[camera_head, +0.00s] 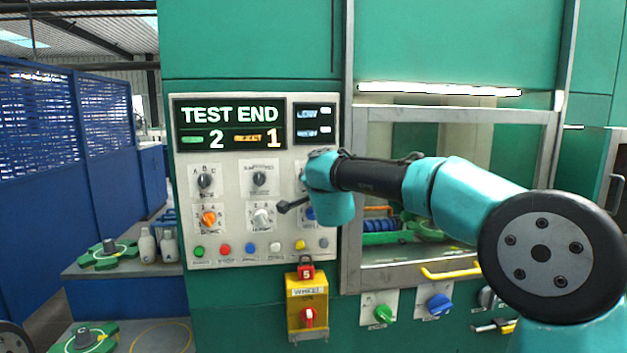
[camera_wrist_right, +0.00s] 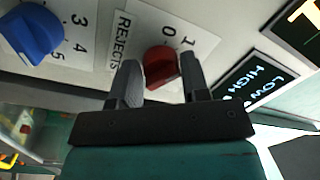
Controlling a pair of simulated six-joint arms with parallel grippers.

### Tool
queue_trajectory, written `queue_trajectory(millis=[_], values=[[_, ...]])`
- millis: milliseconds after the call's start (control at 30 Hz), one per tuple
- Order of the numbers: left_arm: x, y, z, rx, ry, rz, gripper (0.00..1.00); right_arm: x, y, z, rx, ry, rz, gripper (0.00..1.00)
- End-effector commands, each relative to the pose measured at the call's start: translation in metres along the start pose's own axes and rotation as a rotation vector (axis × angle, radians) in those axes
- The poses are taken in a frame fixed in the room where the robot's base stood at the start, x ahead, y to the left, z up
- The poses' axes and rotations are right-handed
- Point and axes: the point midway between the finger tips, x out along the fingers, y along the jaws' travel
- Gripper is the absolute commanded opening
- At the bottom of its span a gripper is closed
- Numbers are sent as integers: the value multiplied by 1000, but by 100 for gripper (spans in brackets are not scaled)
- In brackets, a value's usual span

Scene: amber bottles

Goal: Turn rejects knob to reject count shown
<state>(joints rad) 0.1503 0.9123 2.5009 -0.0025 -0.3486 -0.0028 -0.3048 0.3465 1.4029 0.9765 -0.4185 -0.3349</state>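The panel display (camera_head: 230,125) reads TEST END, with a 2 beside a green label and a 1 beside an orange label; both labels are too small to read. The red knob (camera_wrist_right: 161,67) marked REJECTS shows in the right wrist view, with the numbers 0 and 1 printed beside it. Its exact setting is unclear. My right gripper (camera_wrist_right: 160,75) has one finger on each side of this knob. The gap is nearly filled, but I cannot tell whether the fingers press on it. In the head view my right arm hides the knob. My left gripper is out of view.
A blue knob (camera_wrist_right: 32,35) with numbers sits beside the red one. Other panel knobs include an orange one (camera_head: 208,217) and a white one (camera_head: 262,216). Push buttons line the panel's bottom.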

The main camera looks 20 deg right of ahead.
Motion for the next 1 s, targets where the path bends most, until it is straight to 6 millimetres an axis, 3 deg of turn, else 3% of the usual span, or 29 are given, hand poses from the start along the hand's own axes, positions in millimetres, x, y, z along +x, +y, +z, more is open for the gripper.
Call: queue_trajectory(millis=[200, 567, 767, 1000], values=[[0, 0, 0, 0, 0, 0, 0, 0, 0, 0, -1, 0, 1, 62], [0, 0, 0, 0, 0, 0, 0, -4, -1, 0, -1, 0, -1, 62], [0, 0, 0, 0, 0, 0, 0, -23, -2, 0, -1, -1, -2, 62], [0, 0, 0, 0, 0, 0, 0, -65, -1, 0, -1, -1, -3, 62]])
